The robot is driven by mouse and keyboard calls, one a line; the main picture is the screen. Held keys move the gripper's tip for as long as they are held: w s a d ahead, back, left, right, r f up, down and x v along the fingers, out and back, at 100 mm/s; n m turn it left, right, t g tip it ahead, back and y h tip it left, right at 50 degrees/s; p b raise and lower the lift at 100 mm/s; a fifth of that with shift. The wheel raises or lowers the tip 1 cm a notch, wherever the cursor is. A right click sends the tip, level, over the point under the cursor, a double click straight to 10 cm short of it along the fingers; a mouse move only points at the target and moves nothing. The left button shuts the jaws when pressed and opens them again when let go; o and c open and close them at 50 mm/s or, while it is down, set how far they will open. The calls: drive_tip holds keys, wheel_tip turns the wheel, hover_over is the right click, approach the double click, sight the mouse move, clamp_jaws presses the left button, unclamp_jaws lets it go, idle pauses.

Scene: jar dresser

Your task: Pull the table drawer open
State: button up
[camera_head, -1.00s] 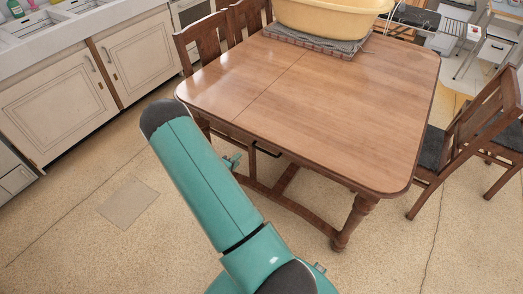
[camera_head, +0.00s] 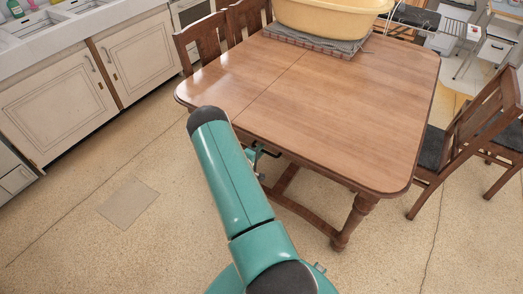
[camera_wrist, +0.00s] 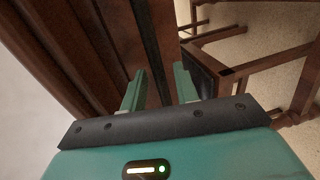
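The brown wooden table (camera_head: 330,120) fills the middle of the head view. Its drawer front lies under the near edge, mostly hidden by the tabletop and my arm. A small dark handle (camera_head: 270,153) shows just below that edge. My gripper (camera_head: 256,158) is beside the handle, partly hidden behind my teal arm. In the wrist view my gripper (camera_wrist: 158,82) has its two teal fingers apart, so it is open. Brown wood panels and a dark strip (camera_wrist: 150,45) lie beyond the fingers. I cannot tell whether the strip is the handle or whether anything touches.
A yellow tub (camera_head: 330,18) sits on a cloth at the table's far end. Chairs stand at the table's left and right, including one chair (camera_head: 475,130) at the right. Cream cabinets (camera_head: 60,105) line the left. Floor in front of the table is clear.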

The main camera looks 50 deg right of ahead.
drive_tip(key=shift+d+f, duration=0.1)
drive_tip(key=shift+d, duration=0.5)
drive_tip(key=shift+c, duration=0.2)
clamp_jaws()
drive_tip(key=f+v, duration=0.2)
drive_tip(key=v, duration=1.2)
drive_tip(key=a+f+v, duration=0.1)
drive_tip(key=f+v, duration=0.2)
drive_tip(key=v, duration=1.1)
drive_tip(key=shift+f, duration=0.35)
drive_tip(key=shift+a, duration=0.2)
